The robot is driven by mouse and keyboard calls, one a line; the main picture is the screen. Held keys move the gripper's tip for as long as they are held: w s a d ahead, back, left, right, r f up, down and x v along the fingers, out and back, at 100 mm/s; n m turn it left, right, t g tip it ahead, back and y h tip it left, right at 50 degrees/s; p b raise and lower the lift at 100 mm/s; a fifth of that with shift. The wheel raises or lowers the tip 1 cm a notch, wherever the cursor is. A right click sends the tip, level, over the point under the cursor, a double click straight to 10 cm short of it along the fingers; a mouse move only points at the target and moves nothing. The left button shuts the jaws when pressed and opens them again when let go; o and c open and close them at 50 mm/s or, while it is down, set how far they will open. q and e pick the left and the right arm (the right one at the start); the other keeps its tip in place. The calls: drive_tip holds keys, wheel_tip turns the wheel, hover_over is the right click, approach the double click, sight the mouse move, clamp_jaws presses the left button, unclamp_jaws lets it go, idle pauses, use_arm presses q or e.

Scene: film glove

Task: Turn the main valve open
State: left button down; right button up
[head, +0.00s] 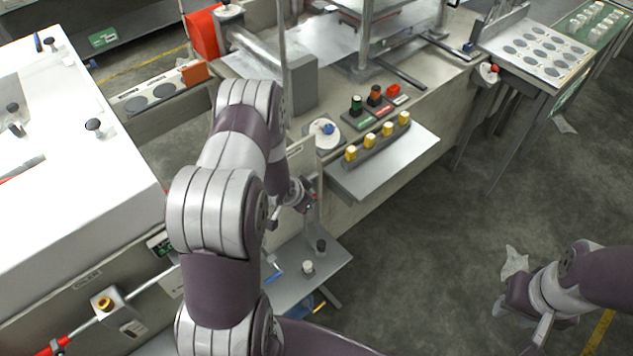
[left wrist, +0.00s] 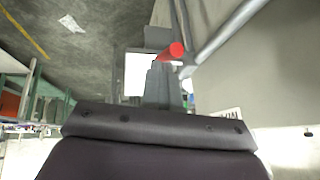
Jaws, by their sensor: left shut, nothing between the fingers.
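A red-tipped handle (left wrist: 176,50) on grey pipework shows in the left wrist view, just beyond my left gripper (left wrist: 163,85); I take it for the main valve. My left gripper is shut and empty, close to the handle; contact cannot be told. My right gripper (head: 522,318) hangs over the floor at lower right, apparently open and empty, far from the valve.
A grey shelf (head: 385,165) with yellow knobs juts from the bench, above and right of my left gripper. A lower shelf (head: 290,285) holds small knobs. A white cabinet (head: 75,195) stands at left. The floor (head: 420,270) at right is largely clear.

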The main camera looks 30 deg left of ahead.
use_arm(q)
drive_tip(key=f+b, duration=0.1)
drive_tip(key=s+f+t+b, duration=0.1)
drive_tip(key=shift+s+a+f+b, duration=0.15)
drive_tip(key=shift+s+a+b, duration=0.1)
drive_tip(key=shift+a+b, duration=0.05)
drive_tip(key=shift+s+f, duration=0.15)
idle(0.6)
drive_tip(key=shift+w+d, duration=0.1)
drive_tip(key=shift+w, duration=0.1)
